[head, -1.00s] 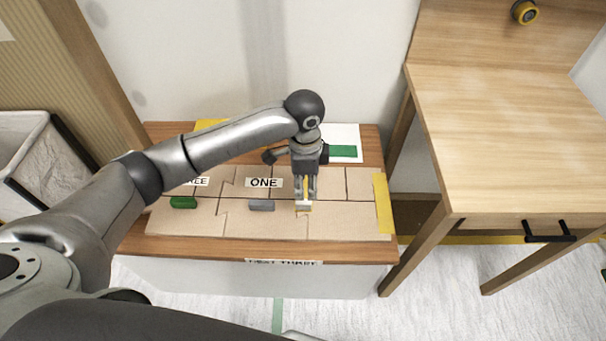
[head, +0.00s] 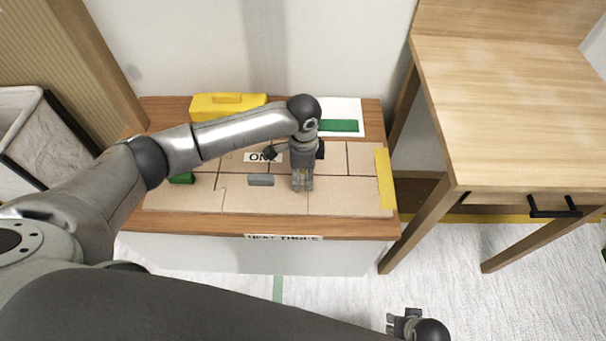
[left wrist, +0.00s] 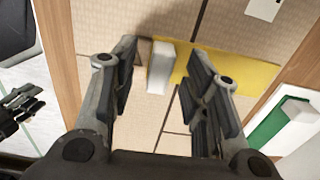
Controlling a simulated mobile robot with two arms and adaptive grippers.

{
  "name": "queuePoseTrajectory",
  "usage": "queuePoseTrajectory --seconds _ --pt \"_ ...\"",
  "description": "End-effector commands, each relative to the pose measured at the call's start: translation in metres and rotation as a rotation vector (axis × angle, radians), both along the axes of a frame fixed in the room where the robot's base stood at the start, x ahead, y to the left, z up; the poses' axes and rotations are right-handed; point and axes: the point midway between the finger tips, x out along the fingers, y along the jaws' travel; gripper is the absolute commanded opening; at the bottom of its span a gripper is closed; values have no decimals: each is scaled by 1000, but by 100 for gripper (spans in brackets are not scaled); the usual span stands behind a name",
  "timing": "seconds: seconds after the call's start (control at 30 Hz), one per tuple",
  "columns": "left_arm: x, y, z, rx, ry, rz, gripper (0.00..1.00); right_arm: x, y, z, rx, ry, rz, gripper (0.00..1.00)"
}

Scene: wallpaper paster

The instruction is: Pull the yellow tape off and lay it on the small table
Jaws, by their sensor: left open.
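In the left wrist view a yellow tape (left wrist: 250,76) lies flat on the brown jointed board (head: 240,202), with a pale block-shaped handle (left wrist: 160,68) at one end. In the head view my left gripper (head: 302,189) points down over the board and hides this handle and tape. My left gripper (left wrist: 165,65) is open, its fingertips on either side of the handle, not visibly closed on it. My right gripper (head: 402,323) is at the bottom of the head view, low over the floor; its jaws are too small to read. A wooden table (head: 515,110) with a black-handled drawer stands at right.
A grey handle (head: 260,180) and a green one (head: 181,178) sit on the board. Another yellow strip (head: 385,178) lies along its right edge. Behind are a yellow case (head: 226,110) and a green strip (head: 338,126) on white paper. The wooden table's visible top is clear.

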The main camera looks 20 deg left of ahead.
Motion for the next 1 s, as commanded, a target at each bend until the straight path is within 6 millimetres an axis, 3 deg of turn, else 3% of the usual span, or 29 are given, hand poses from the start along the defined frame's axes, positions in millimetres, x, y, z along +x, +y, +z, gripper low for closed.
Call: queuePoseTrajectory --seconds 0.33,0.67,0.7,0.73,0.87,1.0 --pt "0 0 -3 0 0 0 43 1 0 3 -1 -1 0 40" --pt "0 0 -3 0 0 0 2 1 0 3 -1 -1 0 40" --pt "0 0 -3 0 0 0 0 1 0 2 -1 -1 0 40" --pt "0 0 -3 0 0 0 16 1 0 2 -1 -1 0 40" --pt "0 0 -3 0 -1 0 0 1 0 2 -1 -1 0 40" --pt "0 0 -3 0 -1 0 0 1 0 2 0 -1 0 40"
